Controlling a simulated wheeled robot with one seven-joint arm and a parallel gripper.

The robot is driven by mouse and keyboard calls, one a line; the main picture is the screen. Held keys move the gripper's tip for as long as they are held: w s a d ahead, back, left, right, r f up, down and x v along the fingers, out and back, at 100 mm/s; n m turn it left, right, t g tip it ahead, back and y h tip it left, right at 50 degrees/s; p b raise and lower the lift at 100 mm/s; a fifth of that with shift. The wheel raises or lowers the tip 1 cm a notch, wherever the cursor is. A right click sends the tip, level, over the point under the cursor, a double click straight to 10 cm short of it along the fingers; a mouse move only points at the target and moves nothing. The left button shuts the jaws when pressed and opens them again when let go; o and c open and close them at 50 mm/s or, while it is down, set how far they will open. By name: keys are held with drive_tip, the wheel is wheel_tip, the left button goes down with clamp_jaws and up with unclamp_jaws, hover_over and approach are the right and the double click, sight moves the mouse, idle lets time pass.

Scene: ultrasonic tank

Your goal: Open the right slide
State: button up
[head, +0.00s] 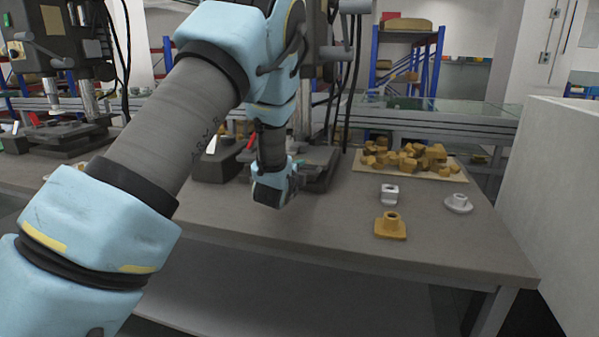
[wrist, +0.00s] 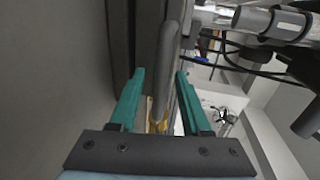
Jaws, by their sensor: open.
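My gripper (head: 275,188) is above the workbench, in front of the right machine (head: 318,168), which my arm partly covers. In the wrist view my gripper (wrist: 160,82) shows two teal fingers set apart. A grey rounded bar (wrist: 170,60) runs between the fingers, apart from the left one and close to the right one. I cannot tell if it touches either. I cannot make out which part of the machine is the right slide; its front is largely hidden by my arm and hand.
The grey workbench (head: 430,240) carries a yellow flanged part (head: 390,228), a small white block (head: 389,194), a white round part (head: 458,203) and a tray with a heap of yellow pieces (head: 415,160). A second machine (head: 60,110) stands left. A pale wall (head: 560,190) bounds the right.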

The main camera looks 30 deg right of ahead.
clamp_jaws()
idle(1.3)
